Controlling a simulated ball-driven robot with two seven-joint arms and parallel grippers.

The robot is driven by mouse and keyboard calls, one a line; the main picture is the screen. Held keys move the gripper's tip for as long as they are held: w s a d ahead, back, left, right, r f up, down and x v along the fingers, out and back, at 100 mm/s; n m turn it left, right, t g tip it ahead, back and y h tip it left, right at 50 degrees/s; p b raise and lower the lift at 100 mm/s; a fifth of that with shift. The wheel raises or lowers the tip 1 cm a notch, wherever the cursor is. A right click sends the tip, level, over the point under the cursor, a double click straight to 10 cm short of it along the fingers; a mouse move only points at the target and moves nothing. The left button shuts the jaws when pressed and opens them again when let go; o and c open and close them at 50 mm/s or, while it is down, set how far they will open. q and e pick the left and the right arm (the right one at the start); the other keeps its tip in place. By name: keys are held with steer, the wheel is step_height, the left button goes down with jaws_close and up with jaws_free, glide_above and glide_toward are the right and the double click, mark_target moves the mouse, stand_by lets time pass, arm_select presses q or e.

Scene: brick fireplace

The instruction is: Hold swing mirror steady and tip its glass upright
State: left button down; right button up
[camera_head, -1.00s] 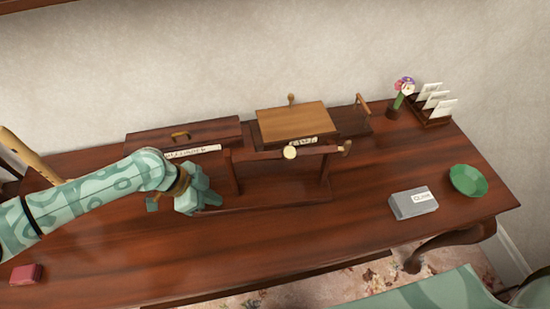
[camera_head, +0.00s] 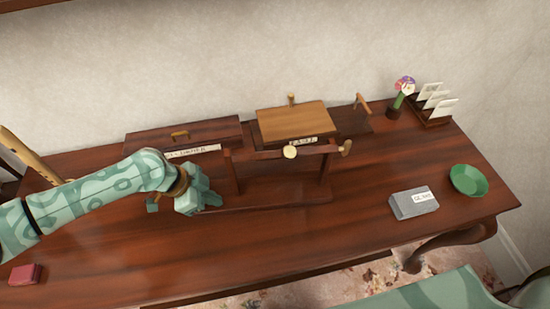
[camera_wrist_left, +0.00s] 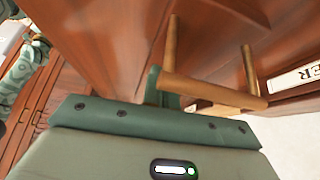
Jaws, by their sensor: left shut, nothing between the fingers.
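The swing mirror stands on the desk in the head view. Its wooden base (camera_head: 285,195) lies flat, and two posts hold a narrow bar with a pale knob (camera_head: 290,152) and another knob (camera_head: 345,148) at its right end. The glass face cannot be made out. My left gripper (camera_head: 212,199) is shut and empty, low over the desk at the left end of the mirror's base; I cannot tell whether it touches. In the left wrist view its finger (camera_wrist_left: 160,88) is by a brass-coloured handle (camera_wrist_left: 215,92). My right gripper is not in view.
A dark box (camera_head: 205,132) with a label stands behind the mirror, beside a lighter wooden lid (camera_head: 292,120). A flower vase (camera_head: 396,110), letter rack (camera_head: 432,118), grey box (camera_head: 413,204) and green bowl (camera_head: 468,180) are at right. A red block (camera_head: 26,274) lies front left.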

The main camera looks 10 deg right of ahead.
arm_select(q)
steer(key=shift+f+b, duration=0.4)
steer(key=shift+f, duration=0.3)
steer(key=shift+s+f, duration=0.1)
steer(key=shift+s, duration=0.05)
stand_by(0.7)
